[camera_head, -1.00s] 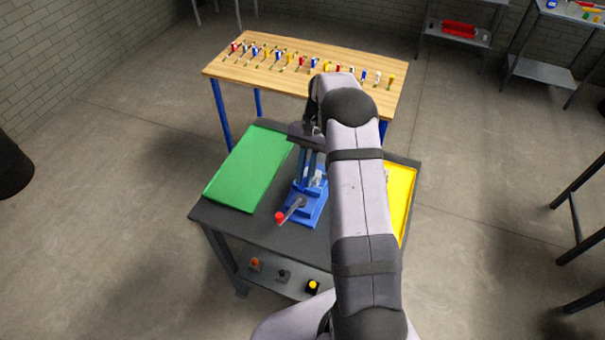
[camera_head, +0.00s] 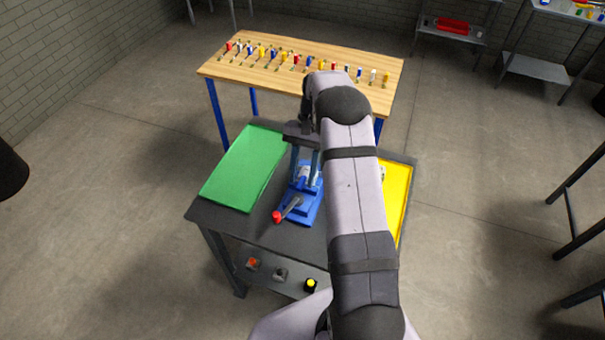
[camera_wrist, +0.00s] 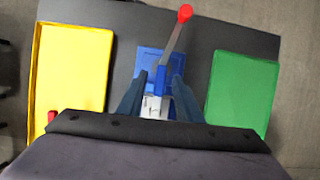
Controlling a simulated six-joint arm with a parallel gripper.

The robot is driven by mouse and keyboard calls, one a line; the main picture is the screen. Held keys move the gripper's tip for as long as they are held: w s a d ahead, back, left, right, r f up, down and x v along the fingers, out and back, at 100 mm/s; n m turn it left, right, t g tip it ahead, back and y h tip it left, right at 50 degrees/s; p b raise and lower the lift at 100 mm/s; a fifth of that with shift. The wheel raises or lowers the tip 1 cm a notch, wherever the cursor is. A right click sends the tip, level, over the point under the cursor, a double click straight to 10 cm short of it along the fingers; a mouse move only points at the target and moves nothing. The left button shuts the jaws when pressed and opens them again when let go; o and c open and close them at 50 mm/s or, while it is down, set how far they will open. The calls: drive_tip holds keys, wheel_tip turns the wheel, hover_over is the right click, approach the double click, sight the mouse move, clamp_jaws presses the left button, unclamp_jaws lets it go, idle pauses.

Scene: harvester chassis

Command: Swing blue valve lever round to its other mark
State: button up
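A blue fixture (camera_head: 302,206) stands on the dark cart top, with a grey lever (camera_head: 291,208) ending in a red knob (camera_head: 277,216). The lever points toward the near left. In the wrist view the lever (camera_wrist: 176,42) runs up and right to its red knob (camera_wrist: 185,13), beyond the blue base (camera_wrist: 150,60). My gripper (camera_head: 305,178) is above the fixture, pointing down. In the wrist view its fingers (camera_wrist: 157,88) are apart, with the fixture's pale part showing between them. I see no clearly held object. No marks for the lever can be made out.
A green tray (camera_head: 245,168) lies left of the fixture and a yellow tray (camera_head: 398,205) right, partly behind my arm. A wooden table (camera_head: 270,82) behind carries several small coloured pieces, some blue. A lower shelf (camera_head: 268,284) holds small items. The cart's front left corner is bare.

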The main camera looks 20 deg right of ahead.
sight(306, 174)
drive_tip(key=shift+w+d+r+b, duration=0.15)
drive_tip(key=shift+w+r+b, duration=0.05)
drive_tip(key=shift+r+b, duration=0.2)
drive_tip(key=shift+b+v, duration=0.9)
drive_tip(key=shift+v, duration=2.25)
drive_tip(key=shift+s+r, duration=0.1)
